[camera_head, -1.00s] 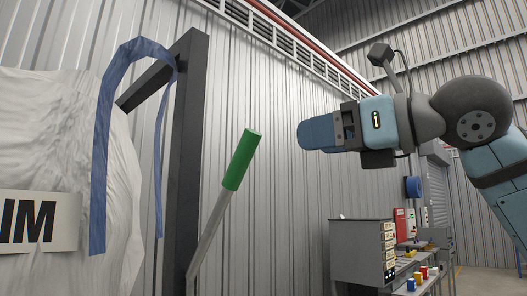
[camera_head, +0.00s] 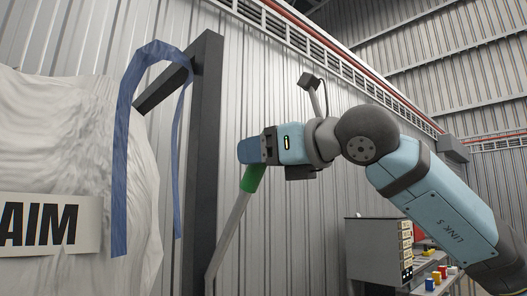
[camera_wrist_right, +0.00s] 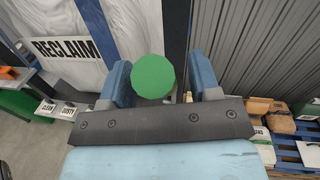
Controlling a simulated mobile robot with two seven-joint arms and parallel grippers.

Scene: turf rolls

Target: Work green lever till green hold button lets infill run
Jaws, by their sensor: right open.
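The green lever grip (camera_head: 252,179) tops a grey metal rod (camera_head: 229,232) that leans up to the right. My right gripper (camera_head: 245,151) is at the top of the grip and hides its upper end. In the right wrist view the round green end of the grip (camera_wrist_right: 154,75) shows between the two blue fingers. The jaws are open, with a gap visible to the right finger; contact on the left cannot be told. The green hold button and any infill do not show. My left gripper is not in view.
A white bulk bag (camera_head: 85,150) with a RECLAIM sign (camera_wrist_right: 64,50) and blue strap (camera_head: 122,165) hangs left beside a dark post (camera_head: 205,120). A grey cabinet (camera_head: 372,250) stands right. A blue pallet (camera_wrist_right: 288,150) with sacks lies low right.

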